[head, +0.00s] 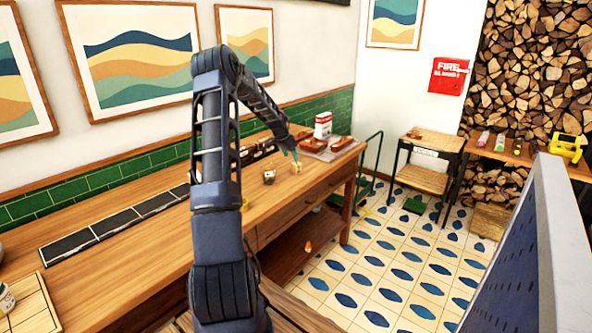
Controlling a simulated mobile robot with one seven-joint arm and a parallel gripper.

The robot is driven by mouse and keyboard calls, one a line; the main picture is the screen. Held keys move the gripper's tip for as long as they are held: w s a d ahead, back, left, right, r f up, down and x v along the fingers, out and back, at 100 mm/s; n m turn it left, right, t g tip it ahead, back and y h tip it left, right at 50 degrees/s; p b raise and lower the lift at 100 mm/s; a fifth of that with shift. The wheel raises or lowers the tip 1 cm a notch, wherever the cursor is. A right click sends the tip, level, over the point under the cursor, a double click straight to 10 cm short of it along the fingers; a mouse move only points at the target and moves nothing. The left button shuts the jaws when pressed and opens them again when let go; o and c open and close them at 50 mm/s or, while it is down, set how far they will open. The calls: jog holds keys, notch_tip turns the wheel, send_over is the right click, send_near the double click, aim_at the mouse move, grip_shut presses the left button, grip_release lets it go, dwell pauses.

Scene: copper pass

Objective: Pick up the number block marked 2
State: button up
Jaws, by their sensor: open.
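A small pale wooden block (296,168) lies near the right part of the wooden counter (262,218). It is too small for me to read any number on it. My gripper (294,155) is at the end of my outstretched arm, pointing down just above or at the block. The fingers are tiny here, and I cannot tell whether they touch the block. The gripper is open.
A small glass jar (269,176) stands left of the block. Reddish-brown dishes (313,144) and a red-and-white box (323,125) stand beyond it. A row of dark panels (110,225) runs along the counter's back. The tiled floor (400,262) is open to the right.

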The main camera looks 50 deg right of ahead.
aim_at(296, 165)
jog(key=x, duration=0.5)
jog(key=s+x, duration=0.1)
jog(key=x, duration=0.1)
jog(key=shift+d+f, duration=0.3)
jog(key=shift+f, duration=0.2)
jog(key=shift+c, duration=0.2)
jog(key=c, duration=1)
